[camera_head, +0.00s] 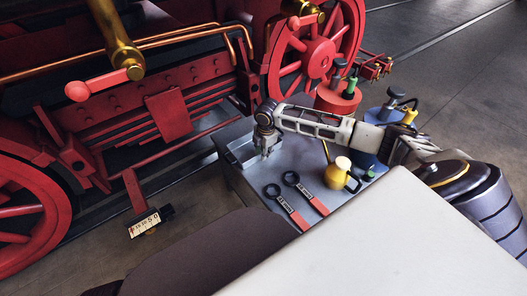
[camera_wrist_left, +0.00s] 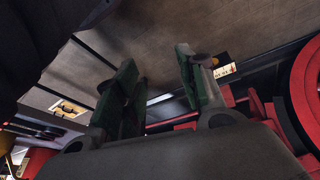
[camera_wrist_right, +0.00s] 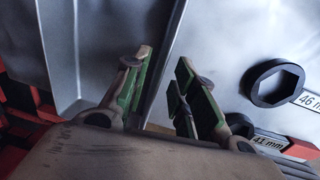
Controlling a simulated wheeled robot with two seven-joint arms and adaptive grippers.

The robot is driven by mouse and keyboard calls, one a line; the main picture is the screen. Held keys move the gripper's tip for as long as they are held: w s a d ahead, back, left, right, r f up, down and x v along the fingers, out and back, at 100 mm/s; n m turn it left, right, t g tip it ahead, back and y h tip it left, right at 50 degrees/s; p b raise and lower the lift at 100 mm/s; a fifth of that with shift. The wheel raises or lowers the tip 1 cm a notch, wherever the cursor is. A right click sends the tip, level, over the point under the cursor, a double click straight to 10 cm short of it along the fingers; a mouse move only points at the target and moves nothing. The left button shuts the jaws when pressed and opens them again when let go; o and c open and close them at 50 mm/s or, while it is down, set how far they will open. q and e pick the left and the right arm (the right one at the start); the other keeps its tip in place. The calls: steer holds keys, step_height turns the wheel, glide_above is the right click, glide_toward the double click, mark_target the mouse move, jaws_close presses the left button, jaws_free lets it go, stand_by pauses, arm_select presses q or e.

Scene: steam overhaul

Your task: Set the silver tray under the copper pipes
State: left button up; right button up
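The silver tray (camera_head: 238,152) lies at the left end of the grey work table, partly hidden by my right gripper. In the right wrist view the tray (camera_wrist_right: 115,35) shows its wall and rim. My right gripper (camera_head: 267,154) is low at the tray's right side. Its fingers (camera_wrist_right: 163,88) are apart, one on each side of the rim in that picture; I cannot tell whether they touch it. The copper pipes (camera_head: 175,39) run along the red locomotive, left of and behind the table. My left gripper (camera_wrist_left: 158,85) is open and empty in the left wrist view, out of the head view.
Two red-handled wrenches (camera_head: 288,208) lie on the table (camera_head: 262,185). A yellow oil can (camera_head: 339,174), a red can (camera_head: 338,100) and blue cans stand to the right. Red wheels (camera_head: 317,57) flank the locomotive frame.

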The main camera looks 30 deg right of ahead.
steer(key=shift+r, duration=0.1)
steer(key=shift+r, duration=0.3)
arm_select(q)
steer(key=shift+g+y, duration=0.3)
steer(key=shift+g, duration=0.4)
steer(key=f+p, duration=0.2)
steer(key=f, duration=0.1)
steer(key=a+f+p, duration=0.1)
steer(key=f, duration=0.1)
steer(key=shift+s+f+p, duration=0.2)
steer(key=shift+s+p, duration=0.15)
arm_select(e)
step_height(320, 180, up, 11)
steer(key=s, duration=0.1)
steer(key=shift+r, duration=0.2)
steer(key=shift+s, duration=0.1)
